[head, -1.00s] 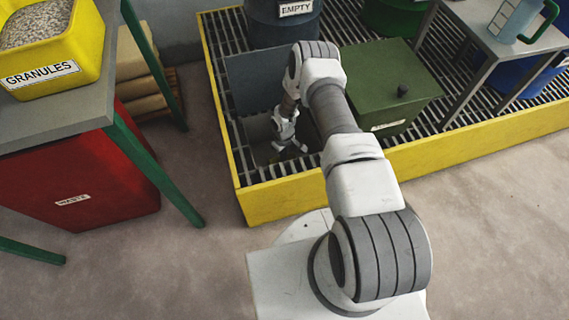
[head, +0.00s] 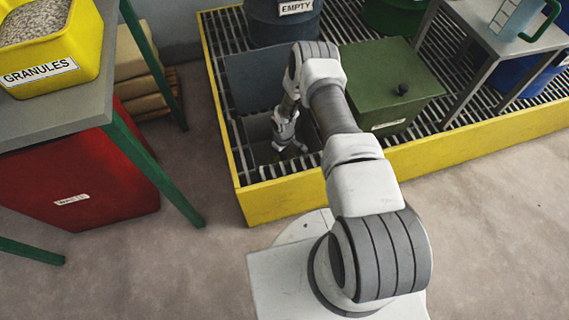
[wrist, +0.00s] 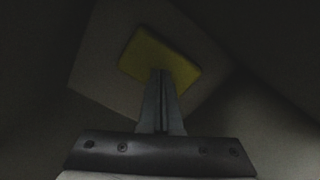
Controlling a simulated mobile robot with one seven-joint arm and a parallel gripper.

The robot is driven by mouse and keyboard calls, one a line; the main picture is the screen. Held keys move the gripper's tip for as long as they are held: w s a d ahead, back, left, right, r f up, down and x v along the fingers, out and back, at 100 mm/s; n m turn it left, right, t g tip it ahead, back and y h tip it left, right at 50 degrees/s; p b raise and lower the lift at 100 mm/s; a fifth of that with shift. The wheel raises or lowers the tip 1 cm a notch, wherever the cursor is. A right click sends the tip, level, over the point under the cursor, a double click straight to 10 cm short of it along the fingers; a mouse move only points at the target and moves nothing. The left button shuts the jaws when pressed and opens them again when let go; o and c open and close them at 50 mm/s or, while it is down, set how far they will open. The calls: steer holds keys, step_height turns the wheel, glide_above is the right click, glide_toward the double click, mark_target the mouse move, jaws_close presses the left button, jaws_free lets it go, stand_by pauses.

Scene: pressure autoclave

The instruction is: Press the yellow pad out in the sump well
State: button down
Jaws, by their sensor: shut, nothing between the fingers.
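The yellow pad (wrist: 158,58) shows in the wrist view as a flat rectangle on a paler patch at the bottom of the dark sump well. My gripper (wrist: 161,75) is shut and empty, pointing down at the pad. Its fingertips overlap the pad's near edge in the picture; I cannot tell whether they touch it. In the head view my gripper (head: 290,149) reaches down into the open sump well (head: 261,130), at the near left of the grating. The pad is not clearly visible there.
A yellow-rimmed bund (head: 330,171) surrounds the grating. A raised dark panel (head: 255,80) stands behind the well. A green lidded box (head: 388,85) is close on its right. A bench with a GRANULES bin (head: 55,60) and a red bin (head: 80,185) stand left.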

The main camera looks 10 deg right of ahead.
steer(key=shift+f+b, duration=0.5)
steer(key=shift+f, duration=0.05)
steer(key=shift+s+f+b, duration=0.25)
steer(key=shift+f+b, duration=0.05)
steer(key=shift+b, duration=0.05)
stand_by(2.1)
steer(key=shift+r, duration=0.1)
step_height(320, 180, up, 20)
steer(key=p, duration=1.2)
steer(key=shift+w, duration=0.25)
steer(key=shift+r, duration=0.15)
